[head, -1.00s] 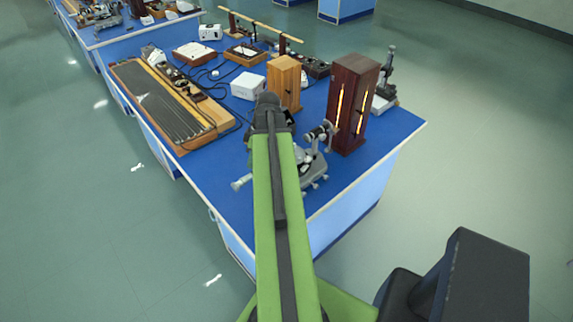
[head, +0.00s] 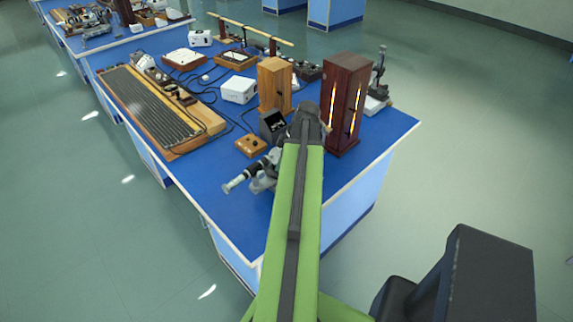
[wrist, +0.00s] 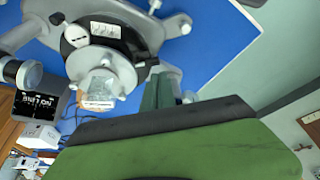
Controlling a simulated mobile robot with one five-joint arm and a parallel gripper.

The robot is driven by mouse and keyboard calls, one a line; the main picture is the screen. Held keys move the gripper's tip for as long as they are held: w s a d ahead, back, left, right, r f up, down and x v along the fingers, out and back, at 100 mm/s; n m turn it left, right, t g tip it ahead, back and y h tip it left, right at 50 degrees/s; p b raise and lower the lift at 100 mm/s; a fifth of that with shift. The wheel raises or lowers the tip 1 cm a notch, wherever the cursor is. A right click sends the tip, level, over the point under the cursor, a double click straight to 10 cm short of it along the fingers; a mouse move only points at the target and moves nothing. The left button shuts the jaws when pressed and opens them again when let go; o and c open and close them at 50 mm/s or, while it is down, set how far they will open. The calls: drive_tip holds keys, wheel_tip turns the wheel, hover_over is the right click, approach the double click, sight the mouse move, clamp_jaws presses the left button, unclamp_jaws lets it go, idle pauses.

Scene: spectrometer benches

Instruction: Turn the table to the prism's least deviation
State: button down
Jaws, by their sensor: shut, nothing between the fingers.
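The spectrometer (head: 262,178) stands on the near end of the blue bench, with one tube pointing left; my arm hides most of it in the head view. In the wrist view its black disc (wrist: 98,38) has a small scale window, and a pale round table (wrist: 100,62) sits beside it. A clear glass block, apparently the prism (wrist: 98,97), is at that table. My gripper (wrist: 160,92) is shut and empty, just right of the table; whether it touches anything is unclear. In the head view the dark end of my arm hides the gripper.
A dark wooden lamp box (head: 345,95) with glowing slits stands close right of my arm's end. A lighter wooden box (head: 274,85), a black box (head: 272,125) and a small wooden box (head: 251,146) stand behind the spectrometer. The bench's near right corner (head: 385,140) is clear.

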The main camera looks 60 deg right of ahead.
drive_tip(key=b+x, duration=0.1)
drive_tip(key=x, duration=0.2)
drive_tip(key=shift+w+f+b, duration=0.1)
drive_tip(key=shift+f+b, duration=0.15)
drive_tip(key=shift+b, duration=0.15)
drive_tip(key=shift+r, duration=0.1)
